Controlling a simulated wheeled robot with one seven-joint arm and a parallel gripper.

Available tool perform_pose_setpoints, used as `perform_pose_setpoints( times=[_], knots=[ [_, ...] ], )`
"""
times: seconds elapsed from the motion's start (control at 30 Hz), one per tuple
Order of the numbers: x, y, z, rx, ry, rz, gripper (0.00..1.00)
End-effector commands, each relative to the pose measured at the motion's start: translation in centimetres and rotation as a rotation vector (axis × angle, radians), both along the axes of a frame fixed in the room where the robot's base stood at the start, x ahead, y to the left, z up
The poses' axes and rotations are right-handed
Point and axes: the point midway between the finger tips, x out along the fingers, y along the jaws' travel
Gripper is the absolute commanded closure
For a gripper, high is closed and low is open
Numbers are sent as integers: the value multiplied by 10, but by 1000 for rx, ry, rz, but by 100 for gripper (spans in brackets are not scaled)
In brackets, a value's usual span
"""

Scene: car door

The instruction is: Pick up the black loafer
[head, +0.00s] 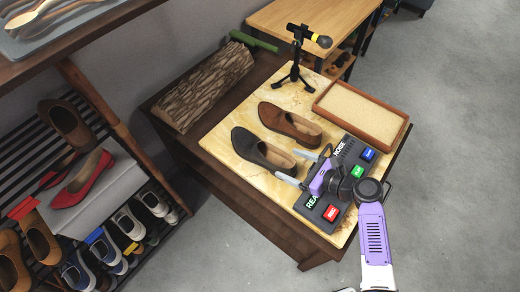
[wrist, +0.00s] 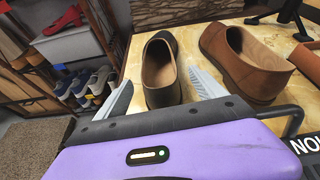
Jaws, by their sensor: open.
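The black loafer (head: 250,146) lies on the cream marble-patterned tabletop (head: 228,118), at the side nearest the shoe rack. Its toe points away from my gripper (head: 295,167), and its heel end faces it. My gripper is open and empty, with its fingers on either side of the loafer's heel. In the wrist view the loafer (wrist: 163,94) sits between the two pale fingers of my gripper (wrist: 160,90), with its opening up. I cannot tell whether either finger touches it. A brown loafer (head: 284,119) lies beside it, close to the right finger in the wrist view (wrist: 240,70).
A sound-button board (head: 345,160) lies under my gripper. A cork-filled tray (head: 360,108), a microphone on a small tripod (head: 296,58) and a log (head: 205,88) stand farther back. A rack with several shoes (head: 100,215) is to the left. Open floor (head: 455,170) is to the right.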

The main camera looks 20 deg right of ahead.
Motion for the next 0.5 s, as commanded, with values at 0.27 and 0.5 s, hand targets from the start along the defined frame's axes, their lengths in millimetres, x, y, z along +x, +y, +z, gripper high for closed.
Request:
perform_pose_setpoints(
  times=[0.27, 0.5],
  knots=[
    [18, 13, -8, 0, -1, 0, 20],
    [17, 13, -9, -1, -1, 0, 32]
  ],
)
